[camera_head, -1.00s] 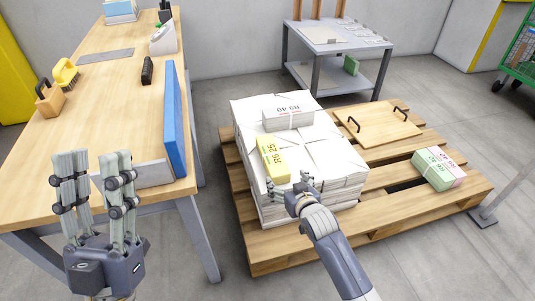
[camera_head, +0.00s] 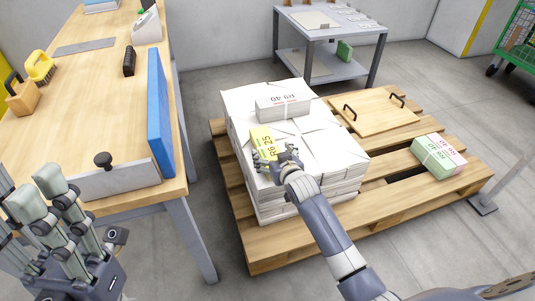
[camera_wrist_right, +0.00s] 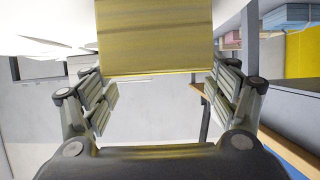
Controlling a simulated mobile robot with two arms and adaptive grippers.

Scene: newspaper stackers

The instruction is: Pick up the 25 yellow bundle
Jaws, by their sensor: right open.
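The yellow bundle, marked R6 25 (camera_head: 263,139), lies on the white paper stack (camera_head: 315,145) on the pallet. My right gripper (camera_head: 277,162) is at the near end of the bundle and hides part of it. In the right wrist view the yellow bundle (camera_wrist_right: 155,38) fills the top middle, and the open fingers of my right gripper (camera_wrist_right: 158,95) stand on either side of it. I cannot tell whether they touch it. My left gripper (camera_head: 45,205) is above the workbench's near left corner, fingers spread and empty.
A white bundle marked R9 40 (camera_head: 283,106) lies just behind the yellow one. A green and pink bundle (camera_head: 438,155) and a handled board (camera_head: 373,112) lie on the wooden pallet (camera_head: 300,240). The workbench (camera_head: 95,100), with a blue upright panel (camera_head: 160,115), stands to the left.

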